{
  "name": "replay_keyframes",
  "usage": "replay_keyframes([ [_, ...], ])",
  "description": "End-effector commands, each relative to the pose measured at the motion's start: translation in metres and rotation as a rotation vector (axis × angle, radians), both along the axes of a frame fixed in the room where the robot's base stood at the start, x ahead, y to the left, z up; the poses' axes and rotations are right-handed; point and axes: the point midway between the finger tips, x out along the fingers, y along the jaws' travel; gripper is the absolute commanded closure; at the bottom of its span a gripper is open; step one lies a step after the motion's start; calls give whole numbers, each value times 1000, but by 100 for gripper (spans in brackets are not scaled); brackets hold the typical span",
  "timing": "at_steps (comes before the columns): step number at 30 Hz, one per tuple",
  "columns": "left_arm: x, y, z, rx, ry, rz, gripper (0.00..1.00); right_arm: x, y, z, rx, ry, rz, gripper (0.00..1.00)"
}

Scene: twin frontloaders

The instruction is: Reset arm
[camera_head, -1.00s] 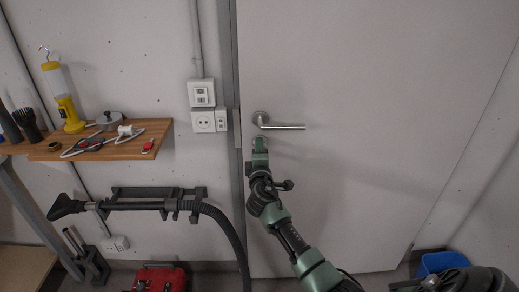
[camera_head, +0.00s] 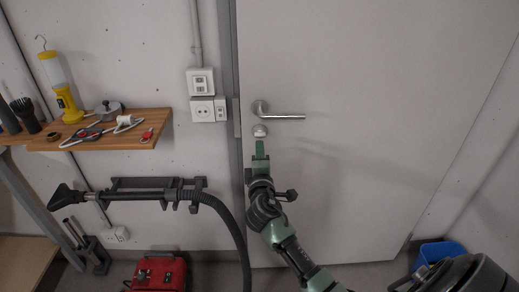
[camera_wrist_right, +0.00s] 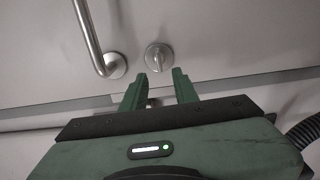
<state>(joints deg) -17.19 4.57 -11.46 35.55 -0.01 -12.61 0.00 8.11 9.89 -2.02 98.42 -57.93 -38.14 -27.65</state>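My right gripper (camera_head: 260,150) is in front of the grey door (camera_head: 370,100), just below the round lock plate (camera_head: 260,130). The door's lever handle (camera_head: 282,115) is above it. In the right wrist view my right gripper (camera_wrist_right: 159,85) has its two green fingers apart with nothing between them. The round lock plate also shows there beyond the fingertips (camera_wrist_right: 158,57), and the handle (camera_wrist_right: 97,45) is at upper left. The fingers look clear of the lock. My left gripper does not show in either view.
A wooden shelf (camera_head: 100,137) with a yellow lamp (camera_head: 60,85) and small tools is on the left wall. A blue bin (camera_head: 440,251) stands at lower right.

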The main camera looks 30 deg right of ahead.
Motion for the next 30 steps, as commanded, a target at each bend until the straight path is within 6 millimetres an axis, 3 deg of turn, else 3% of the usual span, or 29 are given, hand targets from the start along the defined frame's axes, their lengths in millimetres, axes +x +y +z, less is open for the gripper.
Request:
replay_keyframes([
  [13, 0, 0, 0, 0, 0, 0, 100, 0, 0, -1, 1, 1, 1, 71],
  [17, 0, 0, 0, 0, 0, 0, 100, 1, 4, -25, 35, 34, 16, 71],
  [20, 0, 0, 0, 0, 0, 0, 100, -3, 13, -76, 108, 103, 44, 71],
  [23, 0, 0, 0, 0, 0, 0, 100, -15, 26, -146, 221, 196, 73, 71],
  [26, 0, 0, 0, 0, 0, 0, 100, -38, 41, -219, 349, 290, 87, 71],
  [30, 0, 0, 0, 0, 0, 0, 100, -86, 63, -314, 531, 418, 78, 71],
])
